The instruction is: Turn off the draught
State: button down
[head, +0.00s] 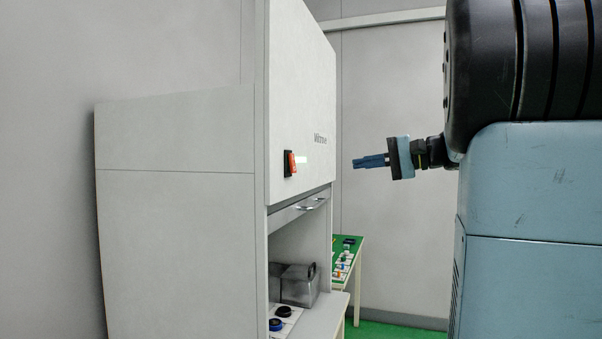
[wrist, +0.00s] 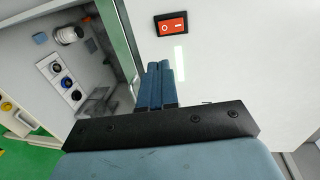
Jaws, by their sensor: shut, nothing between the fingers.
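A red rocker switch (head: 290,163) in a black frame sits on the front panel of a tall white cabinet (head: 302,100). A lit pale green strip (head: 301,160) is beside it. In the wrist view the switch (wrist: 171,25) is at the top, with white marks on its face, and the strip (wrist: 180,64) is just below it. My gripper (head: 356,163) is right of the panel in the head view, at about the switch's height, apart from it. Its blue fingers (wrist: 160,68) are together and empty in the wrist view, pointing toward the panel.
Below the panel is a sash with a metal handle (head: 311,205) and an open bay holding a grey metal box (head: 299,284) and dark-lidded items (head: 283,311). A green-topped table (head: 346,258) with small objects stands behind. Free air lies between my gripper and the panel.

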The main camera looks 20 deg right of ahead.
aim_at(292, 163)
jog(key=x, duration=1.4)
jog(key=shift+f, duration=0.1)
jog(key=shift+d, duration=0.1)
